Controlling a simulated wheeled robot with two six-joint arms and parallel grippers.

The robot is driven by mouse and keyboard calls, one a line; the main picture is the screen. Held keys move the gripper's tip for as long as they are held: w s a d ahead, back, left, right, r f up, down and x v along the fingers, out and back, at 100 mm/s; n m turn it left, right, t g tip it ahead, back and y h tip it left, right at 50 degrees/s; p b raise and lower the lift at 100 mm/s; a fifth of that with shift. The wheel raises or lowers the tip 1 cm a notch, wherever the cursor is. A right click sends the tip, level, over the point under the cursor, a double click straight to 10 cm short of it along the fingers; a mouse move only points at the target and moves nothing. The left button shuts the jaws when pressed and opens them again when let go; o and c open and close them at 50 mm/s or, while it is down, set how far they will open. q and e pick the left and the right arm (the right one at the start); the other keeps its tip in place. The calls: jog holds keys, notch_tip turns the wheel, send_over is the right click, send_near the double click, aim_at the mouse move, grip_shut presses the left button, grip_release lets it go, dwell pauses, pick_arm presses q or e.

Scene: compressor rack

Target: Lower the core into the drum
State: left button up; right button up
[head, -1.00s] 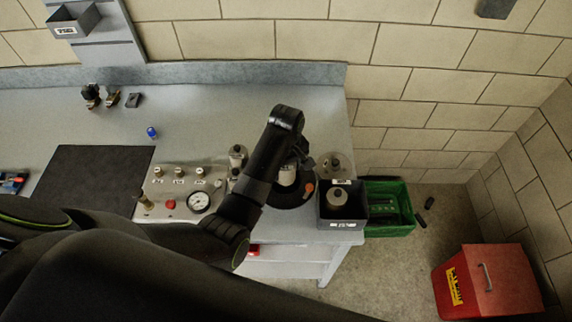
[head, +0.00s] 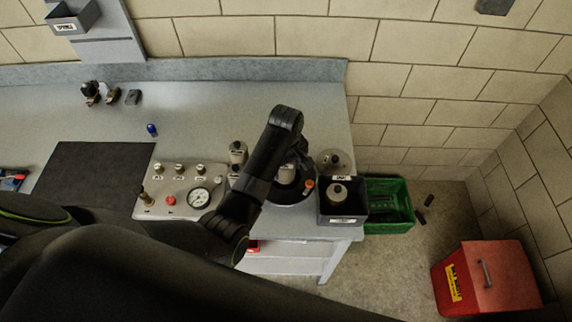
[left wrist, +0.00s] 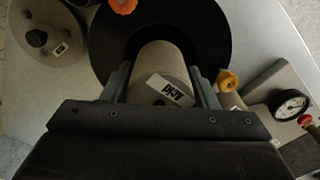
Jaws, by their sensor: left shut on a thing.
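The core (left wrist: 165,70) is a grey-tan cylinder with a white label on its near end. My left gripper (left wrist: 160,72) is shut on it, one finger on each side. The drum (left wrist: 103,45) is a wide black round body beyond the core in the left wrist view. The core overlaps its middle there, and I cannot tell how far the core is inside. In the head view, the core (head: 287,174) stands upright over the black drum (head: 290,198), partly hidden by my left gripper (head: 292,163). My right gripper is not in view.
An orange knob (head: 309,184) is by the drum. A dark bin (head: 343,219) holding a cylinder is close on its right, with a green crate (head: 402,226) beyond. A gauge panel (head: 180,206) is on the left. The bench (head: 215,110) behind is mostly clear.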

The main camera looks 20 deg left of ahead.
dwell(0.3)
pick_arm(q)
jog(key=shift+f+b, duration=1.1)
jog(key=shift+f, duration=1.6)
jog(key=shift+r, duration=0.1)
jog(key=shift+r, duration=0.1)
jog(key=shift+r+p, duration=0.2)
jog(key=shift+p, duration=0.55)
jog(key=shift+f, duration=0.15)
jog(key=shift+f, duration=0.25)
